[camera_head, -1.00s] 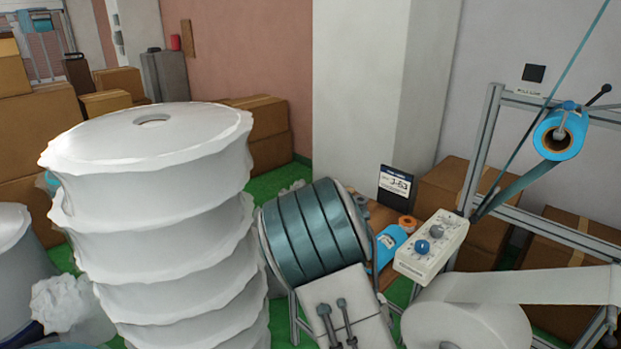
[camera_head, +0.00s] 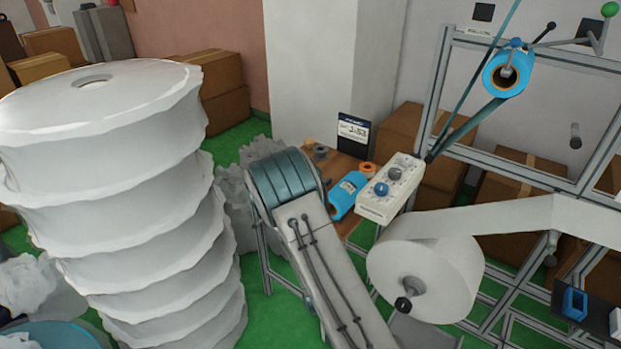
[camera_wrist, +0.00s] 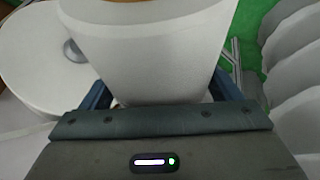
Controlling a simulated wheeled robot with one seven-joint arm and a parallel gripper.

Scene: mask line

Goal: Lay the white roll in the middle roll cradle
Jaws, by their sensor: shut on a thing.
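In the wrist view, my gripper (camera_wrist: 163,92) is shut on a white roll (camera_wrist: 150,45), with one blue finger on each side. The roll fills the space between the fingers. A little brown shows at its top edge. The fingertips are hidden behind it. My gripper and the held roll do not show in the head view. I cannot make out the middle roll cradle in either view.
A tall stack of white rolls (camera_head: 110,190) stands at the left. A large white roll (camera_head: 425,275) hangs on the metal frame, its web running right. A sloping chute (camera_head: 330,265) and control box (camera_head: 390,188) stand mid-scene. A blue roll (camera_head: 508,72) hangs above.

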